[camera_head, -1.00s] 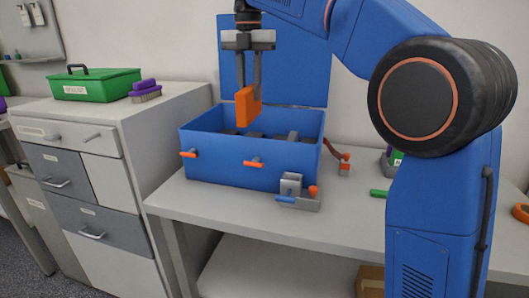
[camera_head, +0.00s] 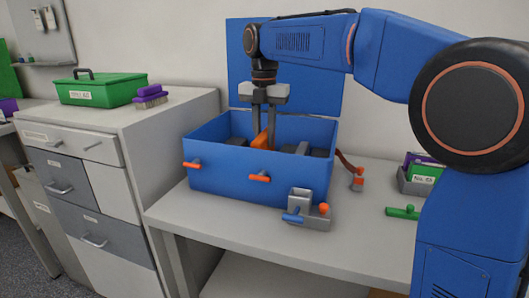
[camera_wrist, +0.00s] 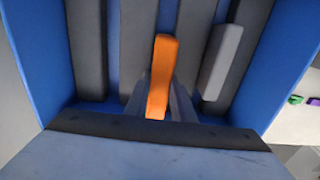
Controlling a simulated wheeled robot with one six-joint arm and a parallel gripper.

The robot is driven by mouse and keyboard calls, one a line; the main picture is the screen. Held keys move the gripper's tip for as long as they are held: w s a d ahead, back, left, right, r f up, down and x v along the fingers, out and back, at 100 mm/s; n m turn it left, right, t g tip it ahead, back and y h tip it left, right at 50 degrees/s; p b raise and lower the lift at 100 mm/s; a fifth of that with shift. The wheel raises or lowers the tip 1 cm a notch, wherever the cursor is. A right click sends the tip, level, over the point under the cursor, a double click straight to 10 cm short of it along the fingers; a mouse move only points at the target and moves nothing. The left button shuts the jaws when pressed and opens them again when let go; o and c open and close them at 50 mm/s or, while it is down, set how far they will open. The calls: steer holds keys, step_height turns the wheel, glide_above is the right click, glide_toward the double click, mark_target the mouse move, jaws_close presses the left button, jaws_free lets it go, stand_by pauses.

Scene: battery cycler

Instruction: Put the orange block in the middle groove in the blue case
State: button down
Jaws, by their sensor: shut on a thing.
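The blue case (camera_head: 232,178) stands open on the bench with its lid (camera_head: 300,75) raised behind it. In the wrist view dark ribs (camera_wrist: 87,50) run along its inside with blue grooves between them. My gripper (camera_head: 264,140) points down into the case, shut on the orange block (camera_head: 261,140). In the wrist view the orange block (camera_wrist: 161,75) is lined up with the middle groove (camera_wrist: 166,18), between two ribs. The front wall hides its lower part in the head view. I cannot tell whether it touches the groove's floor.
A grey block (camera_wrist: 221,62) lies in the right part of the case. Orange-tipped latches (camera_head: 259,178) stick out of the front wall. A grey fixture (camera_head: 306,212) stands before the case. A green handle (camera_head: 403,212) and a small bin (camera_head: 418,178) lie to the right.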

steer(key=shift+f, duration=2.3)
steer(key=shift+f, duration=0.1)
steer(key=c, duration=1.5)
jaws_free()
step_height(320, 180, up, 12)
steer(key=shift+r, duration=0.15)
